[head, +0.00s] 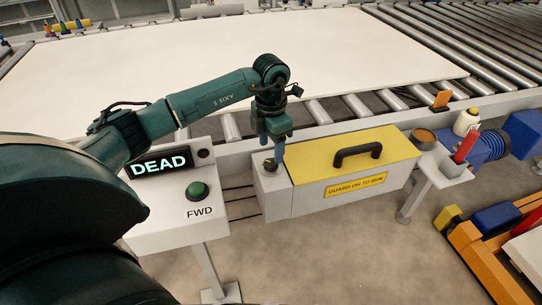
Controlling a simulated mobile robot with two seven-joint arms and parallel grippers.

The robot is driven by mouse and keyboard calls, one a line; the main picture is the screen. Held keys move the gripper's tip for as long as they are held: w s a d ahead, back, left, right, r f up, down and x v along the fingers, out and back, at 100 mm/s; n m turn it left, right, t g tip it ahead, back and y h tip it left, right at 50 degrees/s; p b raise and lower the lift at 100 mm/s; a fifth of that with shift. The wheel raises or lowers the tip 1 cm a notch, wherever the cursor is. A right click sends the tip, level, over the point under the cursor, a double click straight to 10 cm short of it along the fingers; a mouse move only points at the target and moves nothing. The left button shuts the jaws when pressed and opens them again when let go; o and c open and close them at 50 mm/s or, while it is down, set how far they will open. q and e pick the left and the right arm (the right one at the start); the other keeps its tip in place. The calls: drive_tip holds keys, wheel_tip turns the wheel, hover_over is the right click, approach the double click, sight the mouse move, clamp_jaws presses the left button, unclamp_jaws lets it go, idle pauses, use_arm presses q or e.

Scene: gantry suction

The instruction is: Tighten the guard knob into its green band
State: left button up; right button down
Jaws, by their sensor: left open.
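The guard knob (269,165) is a small dark knob on top of the white block at the left end of the guard. The guard (322,157) has a yellow top, a black handle and a label reading "GUARD ON TO RUN". My left gripper (274,155) points down right above the knob, with its blue-grey fingers open. Its fingertips are close to the knob; I cannot tell if they touch it. The green band is too small or too hidden to make out. My right gripper is not in view.
A control box at the left has a display (160,164) reading "DEAD" and a green FWD button (197,190). A roller conveyor with a large pale board (240,60) lies behind. A small side shelf with a red cylinder (466,146) and a white bottle (466,122) stands at right.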

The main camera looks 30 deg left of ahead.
sight(271, 162)
use_arm(q)
drive_tip(key=shift+f, duration=2.4)
drive_tip(key=c, duration=1)
drive_tip(key=shift+m+b, duration=0.6)
drive_tip(key=shift+m, duration=0.4)
drive_tip(key=o, duration=1)
drive_tip(key=shift+r, duration=0.1)
wheel_tip(271, 162, up, 13)
